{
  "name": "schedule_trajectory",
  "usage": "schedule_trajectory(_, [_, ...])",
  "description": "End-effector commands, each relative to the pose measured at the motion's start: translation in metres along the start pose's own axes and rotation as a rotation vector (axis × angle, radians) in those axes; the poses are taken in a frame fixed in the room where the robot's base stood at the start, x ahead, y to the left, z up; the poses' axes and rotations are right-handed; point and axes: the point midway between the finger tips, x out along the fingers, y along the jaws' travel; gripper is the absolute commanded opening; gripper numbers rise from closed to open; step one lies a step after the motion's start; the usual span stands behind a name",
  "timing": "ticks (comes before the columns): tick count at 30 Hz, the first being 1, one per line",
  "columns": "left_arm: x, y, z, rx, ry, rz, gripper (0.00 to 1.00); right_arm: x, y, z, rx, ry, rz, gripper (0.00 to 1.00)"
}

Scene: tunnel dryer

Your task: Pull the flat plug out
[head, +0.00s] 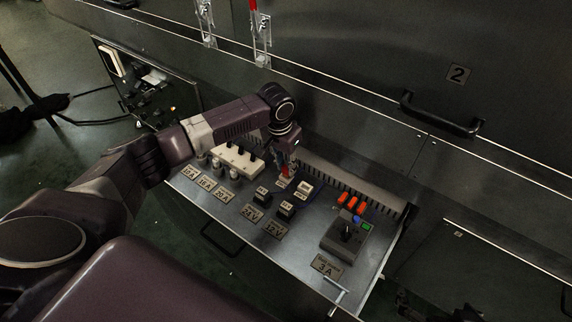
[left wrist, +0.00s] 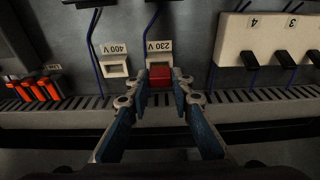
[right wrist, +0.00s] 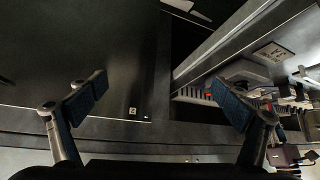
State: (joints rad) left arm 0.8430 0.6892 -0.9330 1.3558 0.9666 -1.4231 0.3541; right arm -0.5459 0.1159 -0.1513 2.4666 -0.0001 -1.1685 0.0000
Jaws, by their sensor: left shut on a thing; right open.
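A red plug (left wrist: 161,77) sits at the white socket labelled 230 V (left wrist: 160,54) in the left wrist view. My left gripper (left wrist: 160,88) is shut on this plug, one finger on each side. In the head view my left gripper (head: 287,172) is at the drawer panel with red showing at its tips. I cannot tell whether the plug is still seated in the socket. A white 400 V socket (left wrist: 115,66) beside it looks empty. My right gripper (right wrist: 160,92) is open and empty, away from the panel, and out of the head view.
The pulled-out panel (head: 305,238) carries black plugs (head: 287,208), a white switch block (head: 238,158), orange switches (head: 350,202) and a grey control box (head: 345,238). Blue cables run close to the sockets. A slotted strip (left wrist: 240,103) borders the panel. Dark metal cabinet fronts stand behind.

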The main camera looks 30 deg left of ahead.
Motion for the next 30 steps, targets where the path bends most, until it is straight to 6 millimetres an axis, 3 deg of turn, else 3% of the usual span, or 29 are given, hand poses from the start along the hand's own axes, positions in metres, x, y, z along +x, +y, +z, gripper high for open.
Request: schedule_trajectory(30, [-0.004, 0.0, -0.001, 0.0, 0.0, 0.0, 0.0, -0.011, 0.007, 0.035, 0.003, -0.153, 0.014, 0.94])
